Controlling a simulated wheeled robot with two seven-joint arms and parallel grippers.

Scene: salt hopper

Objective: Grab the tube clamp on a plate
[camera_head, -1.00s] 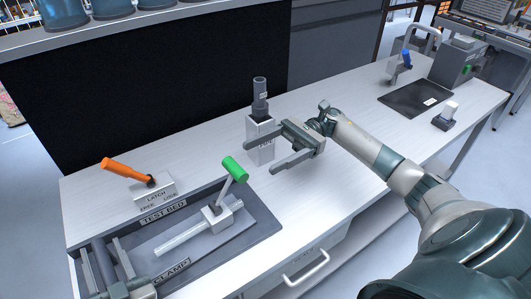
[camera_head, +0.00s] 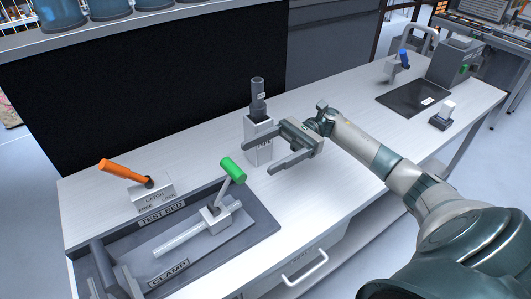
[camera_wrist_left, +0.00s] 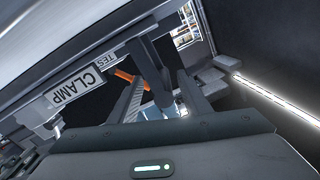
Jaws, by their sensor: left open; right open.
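A clamp with a green handle (camera_head: 232,169) has a light grey block and a long bar, and lies on a grey plate in the dark tray (camera_head: 262,228) marked TEST BED and CLAMP. My left gripper (camera_head: 112,268) is open at the tray's near left corner, away from the green handle and partly cut off by the frame. In the left wrist view its fingers (camera_wrist_left: 163,95) are apart, with a dark bar and the orange lever (camera_wrist_left: 127,76) seen beyond. My right gripper (camera_head: 262,155) is open beside the grey upright holder (camera_head: 258,140), right of the green handle.
An orange-handled latch block (camera_head: 152,195) stands behind the tray. The table between is mostly clear.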

